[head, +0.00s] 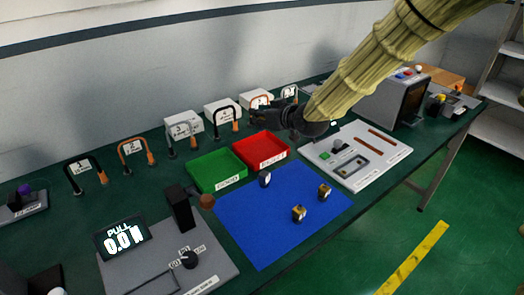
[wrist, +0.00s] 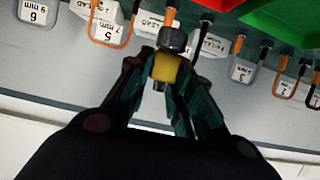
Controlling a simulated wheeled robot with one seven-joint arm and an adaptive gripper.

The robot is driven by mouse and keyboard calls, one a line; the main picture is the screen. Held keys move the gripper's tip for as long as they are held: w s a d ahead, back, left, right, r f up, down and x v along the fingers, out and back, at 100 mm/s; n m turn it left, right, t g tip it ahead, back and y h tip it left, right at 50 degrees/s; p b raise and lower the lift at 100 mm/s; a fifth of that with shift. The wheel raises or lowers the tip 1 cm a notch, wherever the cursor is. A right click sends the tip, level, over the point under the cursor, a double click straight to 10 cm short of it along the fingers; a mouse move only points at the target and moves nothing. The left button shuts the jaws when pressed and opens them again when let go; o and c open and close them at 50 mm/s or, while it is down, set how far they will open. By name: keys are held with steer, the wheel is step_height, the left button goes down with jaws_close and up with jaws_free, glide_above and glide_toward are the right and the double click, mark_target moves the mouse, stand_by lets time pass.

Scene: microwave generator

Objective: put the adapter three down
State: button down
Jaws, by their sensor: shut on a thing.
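My gripper (head: 277,113) is at the back of the table, near the white labelled boxes and behind the red tray. In the wrist view my gripper (wrist: 166,75) is shut on a small adapter (wrist: 166,68) with a yellow body and a dark round end. No number shows on it, so I cannot tell if it is adapter three. In the head view the fingers hide it. Two yellow-and-dark adapters (head: 299,213) (head: 324,192) and a dark, pale-faced piece (head: 265,179) stand on the blue mat (head: 260,235).
A green tray (head: 217,188) and a red tray (head: 275,163) lie behind the mat. Several white boxes (head: 182,124) and cable loops (head: 132,152) line the back. A pull gauge (head: 120,239) is at left, a grey panel (head: 372,172) at right. Much of the mat is bare.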

mark_target(263, 127)
step_height(263, 127, down, 4)
steer(key=shift+f, duration=0.15)
steer(key=shift+f+p, duration=0.4)
steer(key=shift+f, duration=2.1)
steer(key=c, duration=1.3)
jaws_free()
steer(key=shift+f, duration=0.1)
steer(key=shift+o, duration=0.2)
steer(key=shift+r, duration=0.2)
steer(key=b+v, duration=0.1)
steer(key=v, duration=1.1)
